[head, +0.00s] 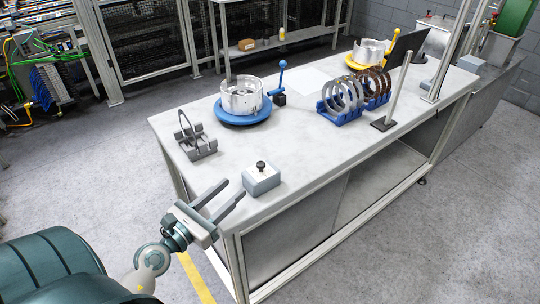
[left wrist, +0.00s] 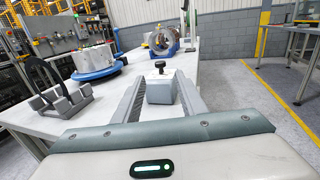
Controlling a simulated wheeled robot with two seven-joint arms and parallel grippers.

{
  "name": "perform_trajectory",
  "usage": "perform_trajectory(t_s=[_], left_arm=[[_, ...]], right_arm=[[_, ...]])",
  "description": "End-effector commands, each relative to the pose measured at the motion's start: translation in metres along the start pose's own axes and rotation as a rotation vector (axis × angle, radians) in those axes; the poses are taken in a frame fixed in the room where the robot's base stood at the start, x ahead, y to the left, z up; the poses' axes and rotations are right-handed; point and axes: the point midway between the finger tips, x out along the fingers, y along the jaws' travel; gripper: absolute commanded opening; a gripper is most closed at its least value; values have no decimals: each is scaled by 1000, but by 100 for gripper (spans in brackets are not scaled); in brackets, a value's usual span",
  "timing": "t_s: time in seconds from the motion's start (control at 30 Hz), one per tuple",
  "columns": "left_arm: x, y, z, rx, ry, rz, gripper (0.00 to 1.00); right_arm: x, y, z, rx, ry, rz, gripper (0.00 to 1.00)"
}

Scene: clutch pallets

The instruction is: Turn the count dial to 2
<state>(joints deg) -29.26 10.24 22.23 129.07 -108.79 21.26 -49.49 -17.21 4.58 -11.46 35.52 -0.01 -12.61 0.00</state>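The count dial is a small black knob (head: 261,166) on top of a light grey box (head: 262,181) at the near left part of the table. In the left wrist view the knob (left wrist: 159,66) and box (left wrist: 160,88) lie straight ahead, between the lines of my two fingers. My left gripper (head: 228,192) is open and empty, just left of the box and apart from it. In the left wrist view its fingers (left wrist: 160,95) are spread wide. Any marks on the dial are too small to read. My right gripper is not in view.
A grey metal holder (head: 198,146) stands behind the box on the table (head: 300,130). Farther back are a silver drum on a blue round base (head: 242,117), a blue lever (head: 281,80), blue racks of rings (head: 340,118) and an upright panel on a stand (head: 384,124). The tabletop around the box is clear.

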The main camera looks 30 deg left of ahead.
Motion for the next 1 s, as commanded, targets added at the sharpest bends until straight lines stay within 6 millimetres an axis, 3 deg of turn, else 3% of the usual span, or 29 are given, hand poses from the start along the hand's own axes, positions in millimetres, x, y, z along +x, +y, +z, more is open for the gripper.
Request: perform_trajectory(t_s=[0.37, 1.0], left_arm=[[19, 0, 3, -1, -2, 1, 38], [126, 0, 3, -1, -2, -1, 38]], right_arm=[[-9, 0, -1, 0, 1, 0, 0], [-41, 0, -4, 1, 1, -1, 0]])
